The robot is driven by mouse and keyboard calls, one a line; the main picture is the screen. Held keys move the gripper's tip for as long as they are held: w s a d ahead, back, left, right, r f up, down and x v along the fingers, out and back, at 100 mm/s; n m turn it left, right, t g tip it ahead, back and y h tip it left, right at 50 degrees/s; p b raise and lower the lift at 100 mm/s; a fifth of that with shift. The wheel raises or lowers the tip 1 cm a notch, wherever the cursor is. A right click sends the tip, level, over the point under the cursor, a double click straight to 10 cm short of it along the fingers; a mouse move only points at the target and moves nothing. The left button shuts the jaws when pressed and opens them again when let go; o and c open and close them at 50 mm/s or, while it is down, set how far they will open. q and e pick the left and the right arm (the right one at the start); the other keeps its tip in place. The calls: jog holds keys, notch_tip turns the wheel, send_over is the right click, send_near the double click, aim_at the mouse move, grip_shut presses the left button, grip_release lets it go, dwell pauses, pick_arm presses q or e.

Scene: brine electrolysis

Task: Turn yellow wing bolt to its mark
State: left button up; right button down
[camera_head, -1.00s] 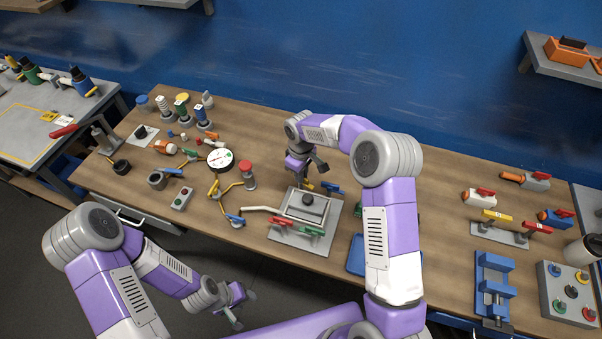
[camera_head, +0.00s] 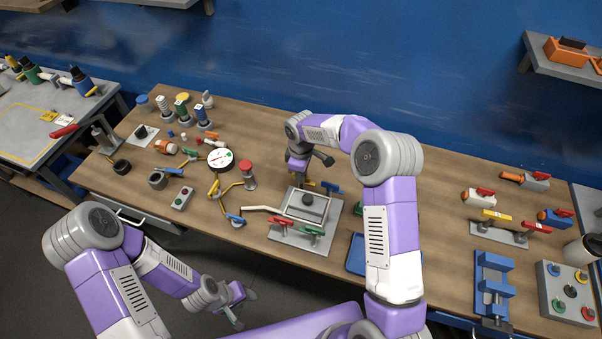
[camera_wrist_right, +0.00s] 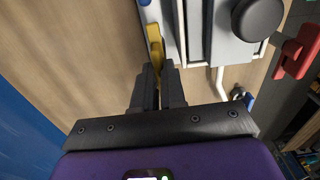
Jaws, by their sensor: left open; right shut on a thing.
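The yellow wing bolt (camera_wrist_right: 154,35) is at the edge of a grey plate fixture (camera_head: 323,232) on the bench. It also shows in the head view as a small yellow spot (camera_head: 310,184) below my right gripper (camera_head: 299,180). In the right wrist view, my right gripper (camera_wrist_right: 159,72) is shut on the yellow wing bolt, with its yellow end standing out beyond the fingertips. I cannot make out the bolt's mark. My left gripper (camera_head: 238,307) is open and empty, low in front of the bench.
The fixture also carries a black knob (camera_head: 308,199), a blue handle (camera_head: 332,187), a red handle (camera_head: 279,222) and a green handle (camera_head: 311,230). A dial gauge (camera_head: 220,158) and a red-capped post (camera_head: 246,170) stand to the left. A blue tray (camera_head: 356,256) lies to the right.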

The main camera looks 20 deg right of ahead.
jog(key=c, duration=1.2)
grip_release()
notch_tip(320, 180, up, 8)
jog(key=shift+f, duration=0.15)
